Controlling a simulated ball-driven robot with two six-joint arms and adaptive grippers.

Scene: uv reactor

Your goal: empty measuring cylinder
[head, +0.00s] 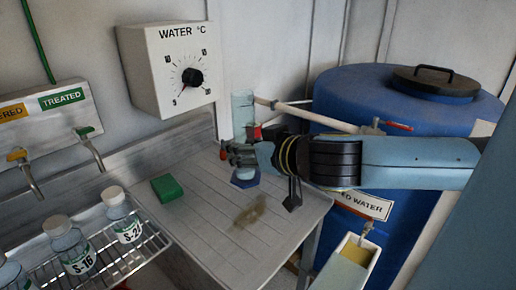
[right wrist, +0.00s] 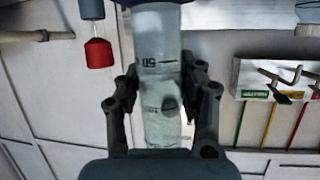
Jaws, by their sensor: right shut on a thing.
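The measuring cylinder (head: 243,108) is clear with a blue foot (head: 245,181) and stands upright at the counter's back right. In the head view my right gripper (head: 236,153) comes in from the right and is shut around its lower middle, hiding part of it. I cannot tell whether the foot touches the counter. In the right wrist view the cylinder (right wrist: 160,75), with dark graduation marks, sits between both fingers (right wrist: 161,105). Whether it holds liquid is not clear. My left gripper is not in view.
A blue water barrel (head: 335,88) with a pale pipe and red-handled valve (head: 397,126) stands at right. A green block (head: 167,187) lies on the counter (head: 208,228). A wire rack holds sample bottles (head: 121,214) at lower left, below two wall taps (head: 88,140). A temperature dial box (head: 170,68) hangs behind.

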